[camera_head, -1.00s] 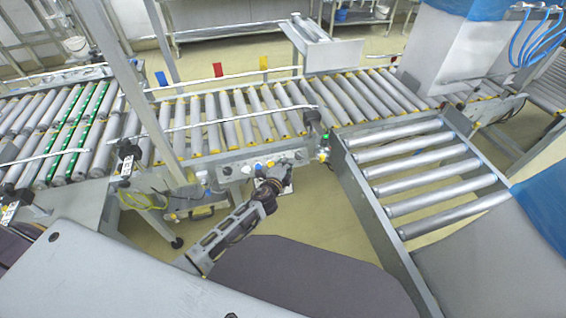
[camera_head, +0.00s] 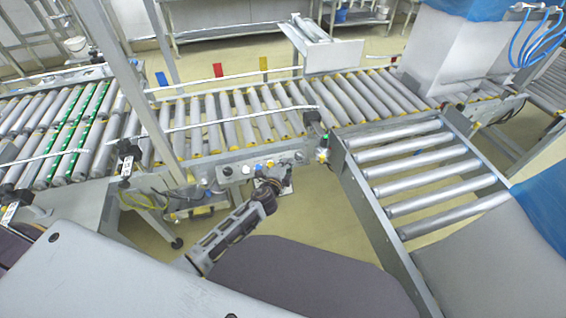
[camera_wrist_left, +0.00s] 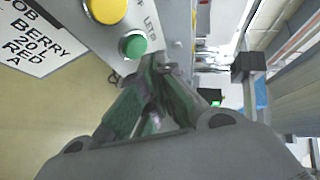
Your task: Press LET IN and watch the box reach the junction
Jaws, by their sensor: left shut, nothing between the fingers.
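The control panel (camera_head: 238,170) is on the near side of the roller conveyor, with several small coloured buttons. In the left wrist view, a green button (camera_wrist_left: 133,45) sits beside partly hidden lettering that starts with LET. A yellow button (camera_wrist_left: 107,10) is beyond it. My left gripper (camera_head: 274,184) is at the panel's front. In the left wrist view its shut fingertips (camera_wrist_left: 157,66) are close to the green button, to its lower right; I cannot tell whether they touch it. The junction (camera_head: 325,140) joins the main line and the right-hand roller spur. I cannot make out a box on the rollers. My right gripper is out of view.
The main roller line (camera_head: 240,118) runs across behind the panel. The spur (camera_head: 425,180) comes toward me at right. A tall white unit (camera_head: 440,60) stands at the far right. Blue, red (camera_head: 218,70) and yellow tags stand along the far rail. A lettered sign (camera_wrist_left: 40,35) hangs beside the panel.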

